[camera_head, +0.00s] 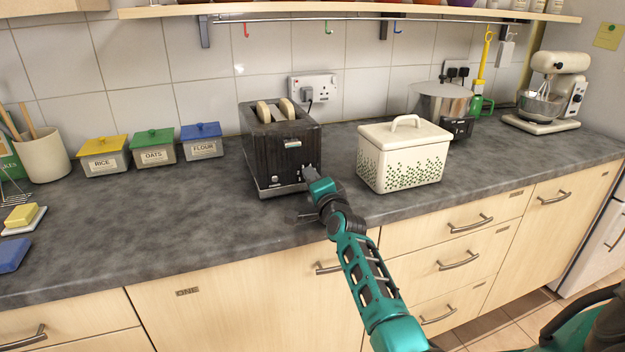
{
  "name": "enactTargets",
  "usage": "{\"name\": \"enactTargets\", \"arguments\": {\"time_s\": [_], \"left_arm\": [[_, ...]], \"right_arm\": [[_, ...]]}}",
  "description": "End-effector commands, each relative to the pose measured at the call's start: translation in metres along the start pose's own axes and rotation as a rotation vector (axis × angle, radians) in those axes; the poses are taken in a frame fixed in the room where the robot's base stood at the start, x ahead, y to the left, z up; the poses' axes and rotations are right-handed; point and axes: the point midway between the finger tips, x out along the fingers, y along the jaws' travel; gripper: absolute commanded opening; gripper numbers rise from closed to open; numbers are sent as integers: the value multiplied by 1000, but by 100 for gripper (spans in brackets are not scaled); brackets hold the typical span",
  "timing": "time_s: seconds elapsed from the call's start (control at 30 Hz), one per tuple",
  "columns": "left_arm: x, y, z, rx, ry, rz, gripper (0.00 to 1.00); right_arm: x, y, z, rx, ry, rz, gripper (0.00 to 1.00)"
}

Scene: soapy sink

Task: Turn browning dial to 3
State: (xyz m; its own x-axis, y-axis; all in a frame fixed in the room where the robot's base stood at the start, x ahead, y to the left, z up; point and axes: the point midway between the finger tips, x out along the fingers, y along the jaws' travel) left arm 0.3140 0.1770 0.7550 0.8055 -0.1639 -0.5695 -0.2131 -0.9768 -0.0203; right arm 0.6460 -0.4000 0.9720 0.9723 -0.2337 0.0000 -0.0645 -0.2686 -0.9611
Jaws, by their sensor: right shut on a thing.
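A black toaster (262,150) stands on the grey worktop with two slices of bread (275,111) showing in its top slots. Its front faces me, with a small light plate high on it and a pale strip along its base. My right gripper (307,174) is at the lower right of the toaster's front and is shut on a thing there. The browning dial is hidden behind the gripper, and its setting cannot be read. My left gripper is not in view.
A white lidded bread bin (402,158) stands close to the right of my arm. Canisters for rice (104,160), oats (153,150) and flour (202,146) stand to the left. A pot (441,102) and a mixer (551,95) are farther right.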

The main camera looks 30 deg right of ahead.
Motion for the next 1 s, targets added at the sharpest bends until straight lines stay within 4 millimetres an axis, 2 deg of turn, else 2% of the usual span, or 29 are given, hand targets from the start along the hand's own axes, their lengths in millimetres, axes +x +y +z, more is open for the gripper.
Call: {"name": "enactTargets", "arguments": {"time_s": [0.47,0.5,0.77,1.0], "left_arm": [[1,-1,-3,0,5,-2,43],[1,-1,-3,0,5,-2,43],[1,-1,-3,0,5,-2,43],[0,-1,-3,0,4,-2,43]], "right_arm": [[0,-2,0,-14,1,-3,0],[0,-2,0,-14,1,-3,28],[0,-1,0,-14,0,-2,52],[0,0,0,-13,0,0,52]]}}
